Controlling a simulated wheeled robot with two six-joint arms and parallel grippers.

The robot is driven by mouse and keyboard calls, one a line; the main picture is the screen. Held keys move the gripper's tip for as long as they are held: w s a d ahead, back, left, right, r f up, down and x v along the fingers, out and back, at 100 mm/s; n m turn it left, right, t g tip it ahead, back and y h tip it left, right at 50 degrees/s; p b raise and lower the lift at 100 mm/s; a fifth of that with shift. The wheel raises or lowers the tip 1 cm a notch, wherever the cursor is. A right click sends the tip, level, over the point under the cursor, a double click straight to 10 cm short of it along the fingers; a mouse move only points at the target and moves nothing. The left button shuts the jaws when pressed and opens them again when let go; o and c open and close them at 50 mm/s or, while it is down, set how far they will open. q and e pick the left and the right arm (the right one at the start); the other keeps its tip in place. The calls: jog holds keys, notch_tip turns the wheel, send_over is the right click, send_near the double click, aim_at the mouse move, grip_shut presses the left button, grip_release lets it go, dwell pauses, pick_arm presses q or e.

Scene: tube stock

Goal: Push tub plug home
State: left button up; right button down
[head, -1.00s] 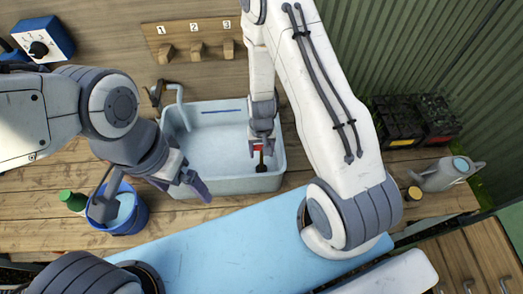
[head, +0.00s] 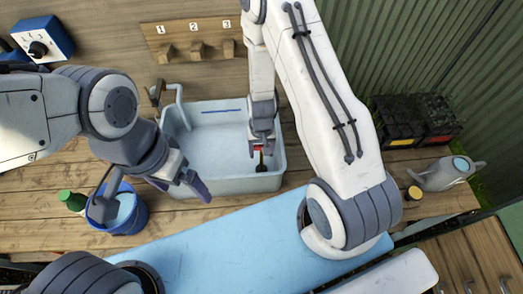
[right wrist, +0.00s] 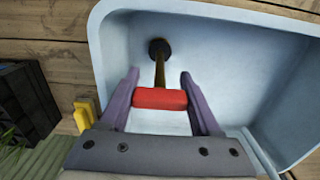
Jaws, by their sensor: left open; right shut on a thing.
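The pale blue tub (head: 230,186) stands on the wooden bench; its rim also shows in the right wrist view (right wrist: 100,60). The plug has a round black end (right wrist: 159,48), a brass stem and a red crossbar handle (right wrist: 160,98). My right gripper (head: 262,147) reaches down inside the tub, shut on the red handle. The black plug end (head: 261,168) is down by the tub's near right inner side; I cannot tell how deep it is seated. My left gripper (head: 184,187) is open and empty, outside the tub's near left corner.
A tap (head: 175,95) stands at the tub's left. A blue bucket (head: 136,220) and a green bottle (head: 72,200) stand left. Black crates (head: 398,122), a jar (head: 413,193) and a watering can (head: 440,177) stand right.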

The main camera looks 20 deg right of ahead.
jog(key=shift+f+b, duration=1.15)
jog(key=shift+b, duration=0.05)
dwell(0.9)
dwell(0.3)
grip_release()
jog(key=shift+r, duration=0.15)
notch_tip(320, 180, up, 9)
jog(key=p, duration=0.8)
jog(key=shift+r, duration=0.15)
jog(key=shift+r+p, duration=0.45)
jog(key=shift+r, duration=0.05)
jog(key=shift+f, duration=0.1)
